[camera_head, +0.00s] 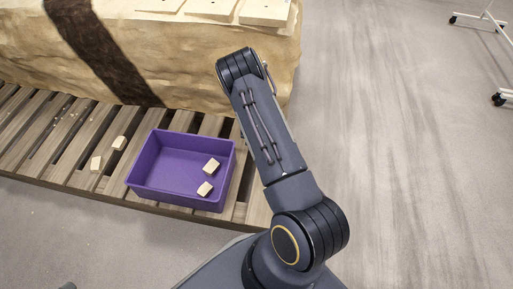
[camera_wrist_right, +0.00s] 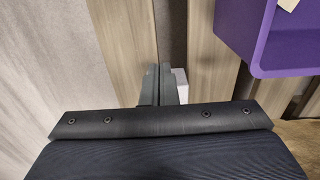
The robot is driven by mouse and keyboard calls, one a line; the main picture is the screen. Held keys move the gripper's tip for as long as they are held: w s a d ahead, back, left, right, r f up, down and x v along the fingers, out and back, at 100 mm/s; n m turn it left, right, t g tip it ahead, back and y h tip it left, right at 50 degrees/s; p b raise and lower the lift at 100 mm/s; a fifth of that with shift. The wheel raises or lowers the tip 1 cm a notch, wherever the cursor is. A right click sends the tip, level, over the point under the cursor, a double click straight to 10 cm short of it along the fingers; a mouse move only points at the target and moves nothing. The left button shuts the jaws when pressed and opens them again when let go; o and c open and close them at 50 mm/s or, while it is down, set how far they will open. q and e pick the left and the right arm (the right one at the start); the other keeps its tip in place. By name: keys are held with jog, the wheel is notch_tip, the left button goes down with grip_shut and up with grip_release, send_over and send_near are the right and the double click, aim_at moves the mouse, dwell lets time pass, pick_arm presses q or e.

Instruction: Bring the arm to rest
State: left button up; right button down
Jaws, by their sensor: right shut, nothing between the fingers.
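My right arm (camera_head: 262,125) rises from the bottom of the head view and bends at its top over the slatted pallet's right end. Its gripper is hidden there. In the right wrist view my right gripper (camera_wrist_right: 158,75) is shut and empty, its two fingers together above the wooden slats. A small whitish thing (camera_wrist_right: 181,84) shows just beside the fingers; I cannot tell what it is. My left gripper is in neither view.
A purple bin (camera_head: 152,184) on the slatted pallet (camera_head: 62,168) holds two pale blocks (camera_head: 211,165). Two more pale blocks (camera_head: 119,143) lie on the slats left of it. A large rock mass (camera_head: 190,65) stands behind.

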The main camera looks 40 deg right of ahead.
jog(key=shift+r, duration=0.75)
jog(key=shift+r, duration=0.1)
jog(key=s+a+r+n+t+y, duration=0.1)
jog(key=a+r, duration=0.3)
jog(key=r, duration=0.5)
jog(key=s+a+r+t+y, duration=0.1)
jog(key=a+r+y, duration=0.15)
jog(key=r, duration=0.65)
jog(key=s+a+r+n+t, duration=0.1)
jog(key=a+r, duration=0.4)
jog(key=r, duration=0.3)
jog(key=s+a+r+n+t, duration=0.1)
jog(key=s+a+r+n, duration=0.3)
jog(key=s, duration=0.6)
jog(key=s+a+r+n+t, duration=0.2)
jog(key=s+a+r, duration=0.45)
jog(key=s, duration=0.35)
notch_tip(320, 180, up, 34)
jog(key=p, duration=3.4)
jog(key=shift+r+n, duration=0.25)
jog(key=shift+n, duration=0.05)
